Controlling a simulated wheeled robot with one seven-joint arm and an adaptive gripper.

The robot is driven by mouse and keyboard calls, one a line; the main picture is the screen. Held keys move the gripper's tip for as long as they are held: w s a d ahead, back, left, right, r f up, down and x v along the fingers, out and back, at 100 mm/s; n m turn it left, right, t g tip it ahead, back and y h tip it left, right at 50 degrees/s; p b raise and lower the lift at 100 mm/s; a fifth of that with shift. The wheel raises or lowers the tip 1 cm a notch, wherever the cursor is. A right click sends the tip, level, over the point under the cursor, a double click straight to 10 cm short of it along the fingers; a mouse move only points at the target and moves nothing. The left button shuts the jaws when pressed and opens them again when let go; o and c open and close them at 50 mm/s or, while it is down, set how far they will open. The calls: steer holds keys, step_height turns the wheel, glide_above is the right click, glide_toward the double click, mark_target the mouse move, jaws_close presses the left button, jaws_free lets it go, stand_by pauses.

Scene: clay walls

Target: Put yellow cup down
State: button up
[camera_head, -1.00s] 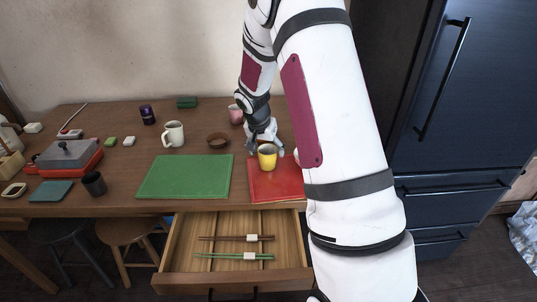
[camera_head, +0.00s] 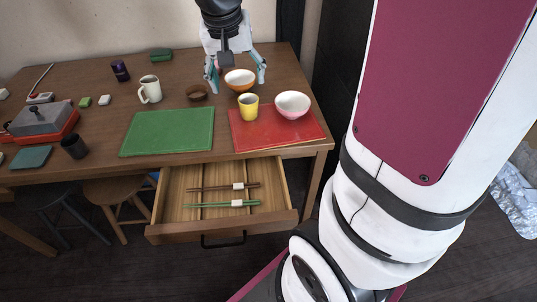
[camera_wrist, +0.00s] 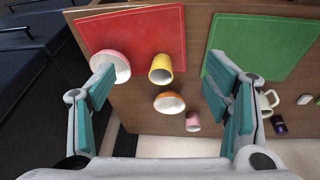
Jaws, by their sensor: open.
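The yellow cup (camera_head: 248,107) stands upright on the red mat (camera_head: 308,127), near its back left part. In the wrist view the yellow cup (camera_wrist: 161,69) shows between the fingers but farther off, with the red mat (camera_wrist: 130,28) under it. My gripper (camera_head: 235,80) is open and empty, raised behind the cup and apart from it. Its spread teal-padded fingers also show in the wrist view (camera_wrist: 165,100).
A pink-white bowl (camera_head: 292,104) stands on the mat right of the cup. An orange bowl (camera_head: 240,79) is just behind it. The drawer (camera_head: 222,231) below is open with chopsticks inside.

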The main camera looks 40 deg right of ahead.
steer(key=s+a+r+n+y, duration=0.1)
steer(key=s+a+n, duration=0.2)
steer(key=s, duration=0.9)
steer(key=s+a+r+n+y, duration=0.1)
steer(key=s+a+n, duration=0.3)
steer(key=s+a, duration=0.5)
steer(key=s+y, duration=0.1)
steer(key=s, duration=0.2)
steer(key=shift+r, duration=0.2)
step_height(320, 180, up, 13)
steer(key=t+p, duration=0.2)
steer(key=p, duration=0.9)
steer(key=shift+d+p, duration=0.15)
steer(key=shift+p, duration=0.15)
steer(key=shift+w, duration=0.1)
